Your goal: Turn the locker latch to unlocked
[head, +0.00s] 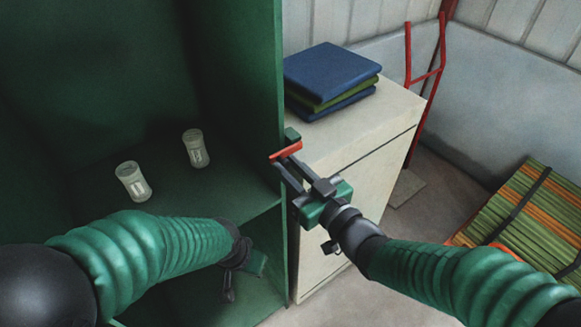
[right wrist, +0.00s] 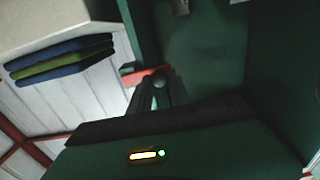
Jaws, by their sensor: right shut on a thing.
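The green locker (head: 240,60) stands open at the left in the head view. Its latch has a red handle (head: 286,150) at the locker's right front edge, lying slightly tilted, with a small green block just behind it. My right gripper (head: 285,166) is shut on the red handle; the fingers cover part of it. In the right wrist view the red handle (right wrist: 150,74) shows at the fingertips (right wrist: 155,88). My left gripper (head: 240,274) hangs low in front of the locker's lower compartment, apart from the latch; its jaw state is unclear.
Two pale jars (head: 133,181) (head: 196,148) stand on the locker shelf. A cream cabinet (head: 370,135) next to the locker bears folded blue and green cloths (head: 330,75). A red hand truck (head: 427,75) leans at the back. A strapped green-orange bundle (head: 525,205) lies at right.

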